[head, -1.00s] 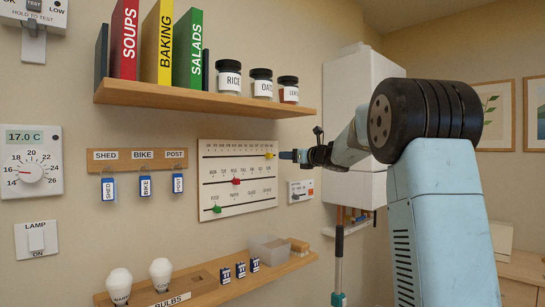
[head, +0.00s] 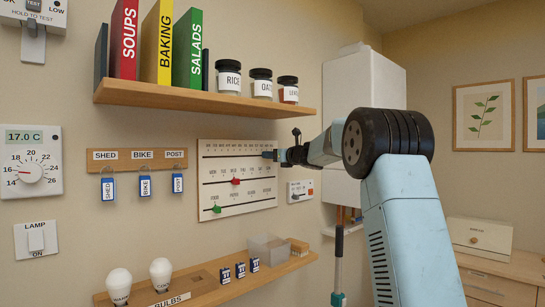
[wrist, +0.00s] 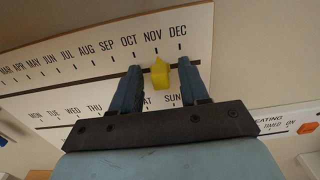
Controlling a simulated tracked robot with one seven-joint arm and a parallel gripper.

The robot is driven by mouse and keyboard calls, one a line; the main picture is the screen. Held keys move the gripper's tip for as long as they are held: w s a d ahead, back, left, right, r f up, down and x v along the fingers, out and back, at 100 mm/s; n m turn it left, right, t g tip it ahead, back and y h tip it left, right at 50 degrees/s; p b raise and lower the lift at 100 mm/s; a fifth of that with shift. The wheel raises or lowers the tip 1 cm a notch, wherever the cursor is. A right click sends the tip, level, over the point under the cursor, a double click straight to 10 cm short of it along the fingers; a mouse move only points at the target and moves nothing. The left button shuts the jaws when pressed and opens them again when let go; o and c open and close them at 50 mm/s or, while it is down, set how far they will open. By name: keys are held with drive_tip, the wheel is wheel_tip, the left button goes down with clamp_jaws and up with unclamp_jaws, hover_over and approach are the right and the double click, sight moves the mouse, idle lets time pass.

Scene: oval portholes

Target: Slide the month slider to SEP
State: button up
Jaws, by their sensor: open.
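The white slider board (head: 225,170) hangs on the wall with three slider rows. The top row carries month names. Its yellow month slider (wrist: 159,73) stands at about the NOV tick in the wrist view. My gripper (wrist: 160,66) is open, with one dark blue finger on each side of the yellow slider and small gaps showing. The SEP label (wrist: 107,46) lies to the left, past OCT. In the head view my gripper (head: 270,155) is at the board's upper right and hides the yellow slider.
A red slider (head: 236,181) sits on the weekday row and a green slider (head: 217,209) on the bottom row. A wooden shelf with jars (head: 210,97) juts out above. A small heating panel (head: 300,190) is right of the board. A lower shelf (head: 200,283) holds bulbs.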

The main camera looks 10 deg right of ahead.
sight(257, 154)
clamp_jaws()
idle(0.4)
drive_tip(key=s+a, duration=0.1)
drive_tip(key=a, duration=0.2)
drive_tip(key=s+a, duration=0.1)
drive_tip(key=shift+s+a, duration=0.3)
unclamp_jaws()
drive_tip(key=shift+s+d, duration=0.1)
drive_tip(key=v, duration=1.3)
drive_tip(key=shift+s+d, duration=0.15)
drive_tip(key=shift+s, duration=0.05)
